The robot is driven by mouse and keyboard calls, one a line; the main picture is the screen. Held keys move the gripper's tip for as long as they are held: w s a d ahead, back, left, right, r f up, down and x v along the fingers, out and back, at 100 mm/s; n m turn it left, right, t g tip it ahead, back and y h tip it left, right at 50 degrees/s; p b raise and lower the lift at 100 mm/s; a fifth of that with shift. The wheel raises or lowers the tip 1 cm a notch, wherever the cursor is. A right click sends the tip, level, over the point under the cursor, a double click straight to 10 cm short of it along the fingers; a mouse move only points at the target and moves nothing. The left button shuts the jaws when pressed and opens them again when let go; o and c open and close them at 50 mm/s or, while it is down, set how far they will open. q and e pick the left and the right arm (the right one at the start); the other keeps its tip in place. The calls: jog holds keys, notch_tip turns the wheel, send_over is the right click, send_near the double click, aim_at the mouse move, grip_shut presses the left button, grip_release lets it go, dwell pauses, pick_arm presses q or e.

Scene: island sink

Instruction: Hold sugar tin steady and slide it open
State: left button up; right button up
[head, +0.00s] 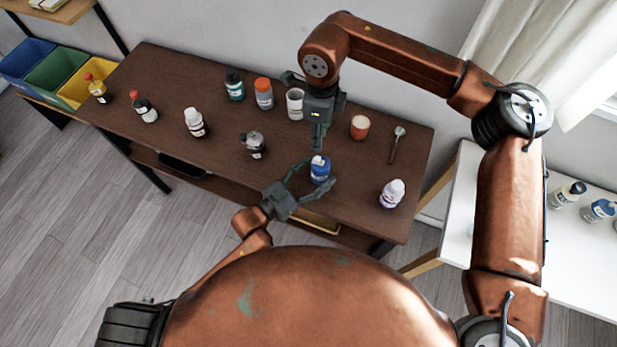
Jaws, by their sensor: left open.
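A small blue tin (320,175) with a white patch near its top stands upright near the front edge of the dark wooden table; I take it for the sugar tin. My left gripper (320,170) is open, with one finger on each side of the tin. I cannot tell whether the fingers touch it. My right gripper (317,147) points down from above, its narrow fingertips just over or behind the tin's top. Its fingers overlap in this view, so their opening is unclear, as is any contact.
Coloured bins (60,72) are at left. A white table (560,240) is at right.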

pick_arm(q)
jog(key=shift+w+d, duration=0.25)
jog(key=shift+c, duration=0.3)
jog(key=c, duration=1.3)
jog(key=shift+o, duration=0.2)
dwell(0.4)
